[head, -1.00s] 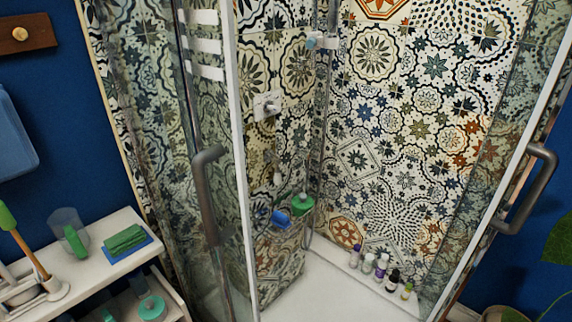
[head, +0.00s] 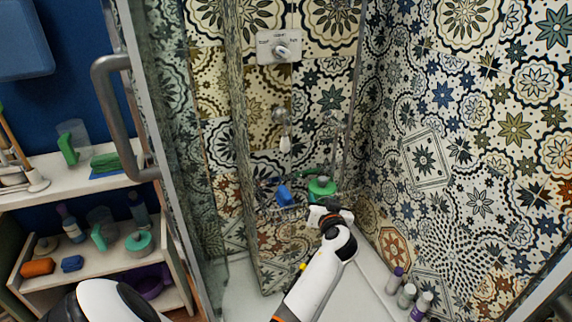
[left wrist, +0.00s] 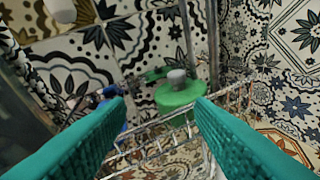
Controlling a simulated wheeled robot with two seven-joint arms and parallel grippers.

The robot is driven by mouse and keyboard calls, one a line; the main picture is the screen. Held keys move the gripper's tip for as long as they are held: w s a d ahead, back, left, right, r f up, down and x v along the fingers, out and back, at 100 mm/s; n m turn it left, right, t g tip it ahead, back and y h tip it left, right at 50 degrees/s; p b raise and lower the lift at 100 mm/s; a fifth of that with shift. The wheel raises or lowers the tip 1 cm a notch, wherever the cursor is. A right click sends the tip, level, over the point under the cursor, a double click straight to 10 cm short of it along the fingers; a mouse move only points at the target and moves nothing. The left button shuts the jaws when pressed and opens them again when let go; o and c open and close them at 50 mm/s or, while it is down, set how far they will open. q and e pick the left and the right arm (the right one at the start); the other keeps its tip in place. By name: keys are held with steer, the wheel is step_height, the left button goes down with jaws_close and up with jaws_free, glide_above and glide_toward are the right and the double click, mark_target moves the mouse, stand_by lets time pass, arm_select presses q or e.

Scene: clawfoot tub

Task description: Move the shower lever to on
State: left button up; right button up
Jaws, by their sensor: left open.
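The shower lever (head: 281,51) is a small light-grey handle on a square plate (head: 265,47) on the tiled wall, upper middle of the head view. Small labels sit around it, too small to read surely. My left gripper (head: 325,212) is inside the shower, below the lever and apart from it, in front of the corner basket. In the left wrist view its two teal fingers (left wrist: 160,106) stand wide apart with nothing between them. I cannot make out the lever in the left wrist view. My right gripper is not in view.
A wire basket (left wrist: 228,104) holds a green container (head: 322,188) and a blue item (head: 284,195). A smaller wall fitting (head: 281,116) sits below the lever. Bottles (head: 407,296) stand on the shower floor at right. The glass door's grey handle (head: 115,115) and a shelf unit (head: 75,240) are left.

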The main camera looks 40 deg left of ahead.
mark_target(287, 148)
arm_select(q)
steer(key=s+a+r+n+g+y+b, duration=0.1)
steer(key=s+a+r+n+y, duration=0.15)
steer(key=r, duration=0.35)
steer(key=s+a+r+n+g+y+b, duration=0.1)
steer(key=a+r+n+y, duration=0.15)
steer(key=r+n, duration=0.2)
steer(key=shift+m, duration=0.4)
steer(key=x, duration=1.2)
steer(key=shift+s+r, duration=0.1)
steer(key=shift+r, duration=0.15)
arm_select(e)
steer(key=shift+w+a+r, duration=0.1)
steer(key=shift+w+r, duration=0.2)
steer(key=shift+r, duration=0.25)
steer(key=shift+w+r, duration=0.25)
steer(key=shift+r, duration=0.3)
arm_select(q)
steer(key=shift+d, duration=0.1)
jaws_close()
